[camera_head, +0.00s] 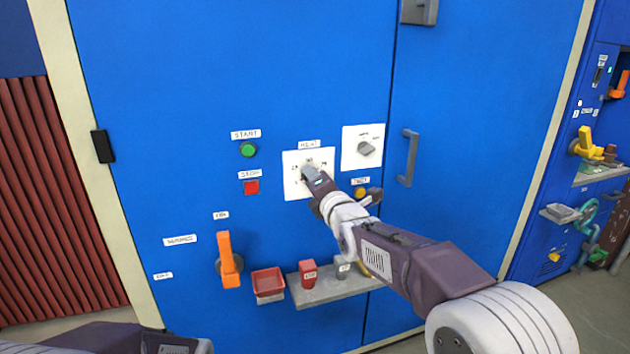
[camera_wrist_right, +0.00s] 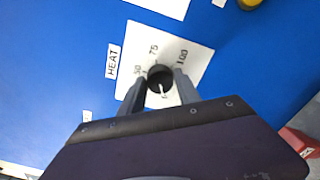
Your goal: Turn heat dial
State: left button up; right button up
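The heat dial (camera_wrist_right: 160,78) is a dark round knob with a pale pointer mark, on a white plate (camera_wrist_right: 192,38) labelled HEAT with printed numbers such as 50, 75 and 100. In the head view the plate (camera_head: 291,160) is on the blue cabinet front. My right gripper (camera_head: 311,174) reaches the dial and mostly covers it there. In the right wrist view its two fingers (camera_wrist_right: 160,86) stand closely on either side of the dial; whether both press on it I cannot tell. My left arm shows only at the bottom left, its gripper out of view.
A second white plate with a grey knob (camera_head: 366,149) is right of the heat plate. A green button (camera_head: 248,150) and red button (camera_head: 252,187) are to its left. Below are an orange lever (camera_head: 228,262), a red tray (camera_head: 268,283) and a grey shelf (camera_head: 330,291). A door handle (camera_head: 409,158) sticks out at right.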

jog(key=shift+o, duration=1.1)
jog(key=p+v, duration=0.1)
jog(key=v, duration=0.8)
jog(key=shift+d, duration=0.1)
